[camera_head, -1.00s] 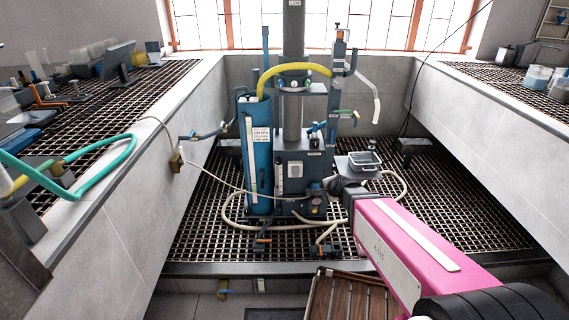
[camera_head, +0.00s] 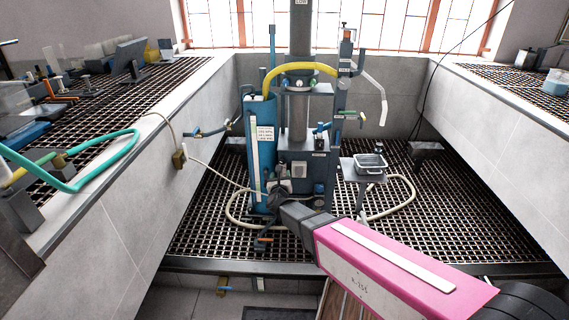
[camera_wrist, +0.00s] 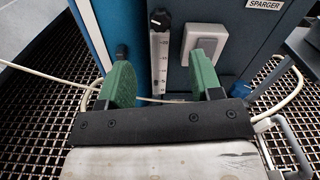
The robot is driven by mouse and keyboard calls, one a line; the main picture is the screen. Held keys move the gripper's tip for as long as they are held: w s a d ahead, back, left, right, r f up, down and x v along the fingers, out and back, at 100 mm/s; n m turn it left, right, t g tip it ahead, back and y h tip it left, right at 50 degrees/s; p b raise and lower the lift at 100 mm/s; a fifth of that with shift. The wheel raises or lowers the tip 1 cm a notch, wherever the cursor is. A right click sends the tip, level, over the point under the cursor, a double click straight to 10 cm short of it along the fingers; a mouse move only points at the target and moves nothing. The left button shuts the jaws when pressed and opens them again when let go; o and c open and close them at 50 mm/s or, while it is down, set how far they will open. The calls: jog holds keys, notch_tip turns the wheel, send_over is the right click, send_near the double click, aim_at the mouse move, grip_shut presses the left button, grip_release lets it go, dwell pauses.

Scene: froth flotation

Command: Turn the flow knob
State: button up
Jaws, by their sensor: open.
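In the wrist view, a black knob (camera_wrist: 160,18) with a pale pointer mark sits at the top of a clear flow tube with a scale (camera_wrist: 160,62), on the dark front panel. I take it for the flow knob. My gripper (camera_wrist: 158,82) is open, its two green pads apart, with nothing between them. The knob lies beyond the pads, between them from left to right, and is not touched. In the head view, my gripper (camera_head: 277,202) is low in front of the column's base; its fingers are hard to make out and the knob is too small to tell.
A white switch (camera_wrist: 204,44) is just right of the flow tube. The tall blue cylinder (camera_head: 259,150) stands left of the panel (camera_head: 318,172). A pale hose (camera_head: 405,200) loops over the grating. A grey tray (camera_head: 370,162) stands to the right.

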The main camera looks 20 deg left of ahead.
aim_at(282, 162)
jog(key=x, duration=1)
jog(key=shift+w+a, duration=0.1)
jog(key=shift+w, duration=0.25)
jog(key=c, duration=0.9)
